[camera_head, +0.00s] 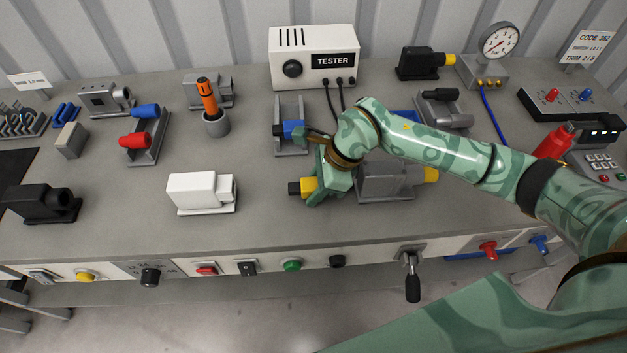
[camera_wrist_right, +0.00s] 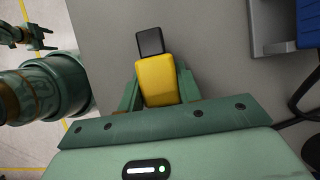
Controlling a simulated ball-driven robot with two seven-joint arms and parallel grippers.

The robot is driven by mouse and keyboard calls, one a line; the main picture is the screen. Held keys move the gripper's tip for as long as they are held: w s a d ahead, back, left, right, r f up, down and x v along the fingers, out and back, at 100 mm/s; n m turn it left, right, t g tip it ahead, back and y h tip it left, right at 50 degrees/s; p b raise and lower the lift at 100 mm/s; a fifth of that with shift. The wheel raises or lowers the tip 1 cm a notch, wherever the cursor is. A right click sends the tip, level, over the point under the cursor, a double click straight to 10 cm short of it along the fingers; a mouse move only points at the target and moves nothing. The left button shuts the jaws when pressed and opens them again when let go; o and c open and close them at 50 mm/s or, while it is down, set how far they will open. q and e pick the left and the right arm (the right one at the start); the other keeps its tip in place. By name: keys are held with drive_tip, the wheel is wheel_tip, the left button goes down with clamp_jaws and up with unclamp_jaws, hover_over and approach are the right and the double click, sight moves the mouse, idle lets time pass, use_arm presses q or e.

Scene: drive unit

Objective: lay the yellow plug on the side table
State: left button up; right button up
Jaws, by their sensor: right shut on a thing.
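My right gripper (camera_head: 303,187) is shut on the yellow plug (camera_head: 308,185), above the front middle of the grey workbench (camera_head: 265,225). In the right wrist view the plug (camera_wrist_right: 157,80) sits between the two green fingers, its black end (camera_wrist_right: 150,41) sticking out past them. The plug appears clear of any socket; the height of its gap to the bench is hard to judge. A green gripper-like part (camera_wrist_right: 35,38) shows small at the upper left of the wrist view, perhaps my left gripper. I cannot make out a side table for certain.
A grey unit with a yellow end (camera_head: 430,175) is right of my gripper, partly behind my arm. A white unit (camera_head: 200,191) stands to the left. The tester (camera_head: 313,57) is behind. Knobs and a lever (camera_head: 411,285) line the front edge. Grey frame parts (camera_head: 30,300) show at lower left.

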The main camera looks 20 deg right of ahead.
use_arm(q)
drive_tip(key=shift+s+f, duration=0.1)
drive_tip(key=shift+f, duration=0.1)
use_arm(e)
drive_tip(key=shift+s+f, duration=0.15)
drive_tip(key=shift+f, duration=0.3)
